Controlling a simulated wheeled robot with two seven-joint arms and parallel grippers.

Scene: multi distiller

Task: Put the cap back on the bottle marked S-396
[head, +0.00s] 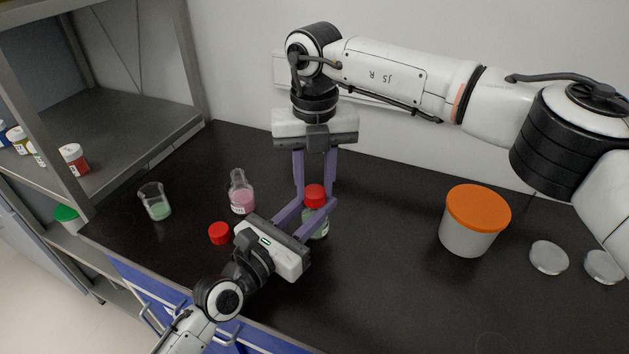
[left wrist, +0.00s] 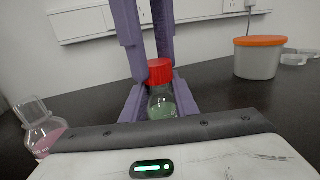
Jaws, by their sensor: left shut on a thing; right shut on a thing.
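A clear bottle with green liquid (head: 320,229) stands on the dark bench between the fingers of my left gripper (head: 312,212), which is shut on it. It also shows in the left wrist view (left wrist: 161,104). A red cap (head: 315,191) sits at the bottle's mouth and also shows in the left wrist view (left wrist: 160,70). My right gripper (head: 314,186) reaches down from above, shut on this cap. I cannot tell if the cap is fully seated. The S-396 marking is not readable. Another red cap (head: 220,233) lies on the bench to the left.
A flask with pink liquid (head: 242,194) and a beaker with green liquid (head: 155,202) stand to the left. Shelves (head: 110,110) hold small jars at far left.

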